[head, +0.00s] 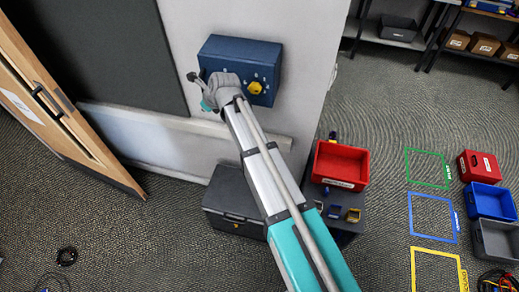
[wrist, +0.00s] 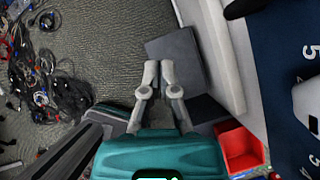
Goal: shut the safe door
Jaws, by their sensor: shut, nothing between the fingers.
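The safe (head: 238,52) is a dark blue box on the pale wall, with a yellow knob (head: 255,87) and small white marks on its front. My arm crosses in front of its lower left part, so I cannot tell whether the door is fully shut. In the wrist view a dark blue face with white numerals (wrist: 284,60) fills the right edge, close to my gripper. My gripper (wrist: 159,66) is shut and empty, its fingers close together, and it points away from the blue face. Its fingertips are not clear in the head view.
A dark grey chest (head: 226,200) stands on the floor below the safe. A red bin (head: 341,163) sits beside it on a dark stand. A wooden door (head: 60,110) is at left. Tangled cables (wrist: 45,75) lie on the floor.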

